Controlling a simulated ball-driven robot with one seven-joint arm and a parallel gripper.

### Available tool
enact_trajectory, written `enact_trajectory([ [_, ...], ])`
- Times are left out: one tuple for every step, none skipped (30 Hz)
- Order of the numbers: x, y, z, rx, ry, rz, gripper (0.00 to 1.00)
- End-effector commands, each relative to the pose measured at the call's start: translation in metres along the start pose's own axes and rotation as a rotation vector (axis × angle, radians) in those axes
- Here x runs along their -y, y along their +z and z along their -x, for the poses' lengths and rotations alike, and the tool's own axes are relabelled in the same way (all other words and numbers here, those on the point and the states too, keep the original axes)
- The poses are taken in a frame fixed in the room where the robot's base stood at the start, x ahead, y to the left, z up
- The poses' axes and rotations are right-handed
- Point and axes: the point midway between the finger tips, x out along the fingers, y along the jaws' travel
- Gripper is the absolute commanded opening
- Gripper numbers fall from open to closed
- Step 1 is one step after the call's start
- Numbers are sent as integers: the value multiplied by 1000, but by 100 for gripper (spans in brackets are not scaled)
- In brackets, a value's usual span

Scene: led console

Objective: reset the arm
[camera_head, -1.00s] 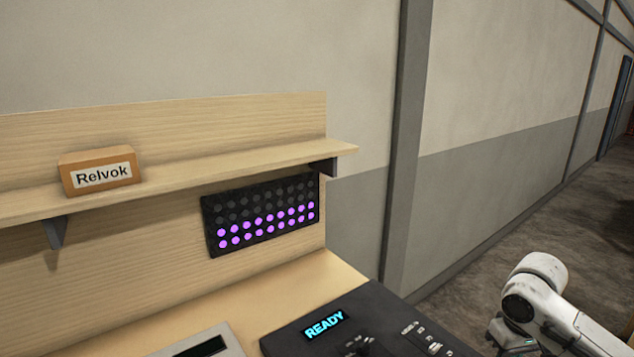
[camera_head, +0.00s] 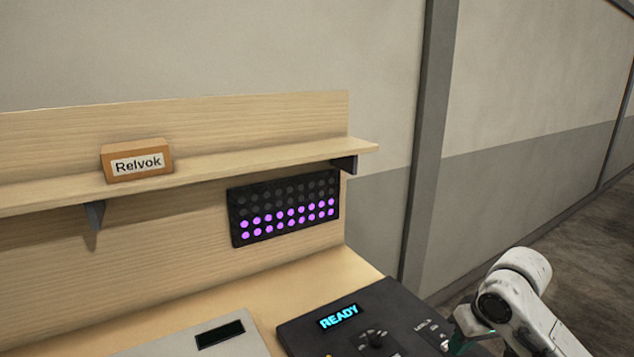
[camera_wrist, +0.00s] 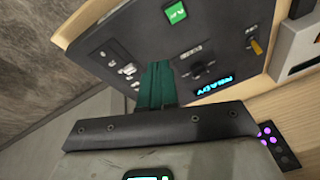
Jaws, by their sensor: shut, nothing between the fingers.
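My gripper (camera_wrist: 157,84) shows in the wrist view as two teal fingers pressed together, shut and empty. It hangs over the near part of the black console (camera_wrist: 150,40), apart from it as far as I can tell. In the head view my white arm is at the lower right, and a bit of teal gripper (camera_head: 460,340) shows beside the console (camera_head: 385,315). The console's small screen (camera_head: 338,316) reads READY in cyan. In the wrist view a green button (camera_wrist: 175,12), a dial and small switches show on the console.
An LED panel (camera_head: 284,208) with lit purple lower rows is on the wooden back board. A Relvok box (camera_head: 137,161) stands on the shelf (camera_head: 230,163) above. A grey device (camera_head: 190,340) with a dark display lies left of the console. Floor is open at the right.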

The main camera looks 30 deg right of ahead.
Motion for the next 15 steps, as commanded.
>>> enact_trajectory([
  [22, -9, -1, -31, -31, 25, 0],
  [34, -14, -1, -51, -48, 38, 0],
  [52, -20, -1, -81, -72, 56, 0],
  [66, -25, -1, -105, -92, 70, 0],
  [80, -29, -1, -129, -112, 82, 0],
  [99, -33, 0, -161, -140, 96, 0],
  [113, -35, 0, -183, -159, 105, 0],
  [125, -36, -1, -203, -178, 112, 0],
  [141, -36, -2, -227, -201, 121, 0],
  [152, -35, -3, -243, -216, 124, 0],
  [162, -33, -4, -258, -230, 128, 0],
  [174, -30, -6, -274, -247, 130, 0],
  [183, -26, -9, -284, -258, 132, 0],
  [191, -22, -12, -291, -268, 133, 0],
  [200, -15, -15, -301, -278, 133, 0],
])
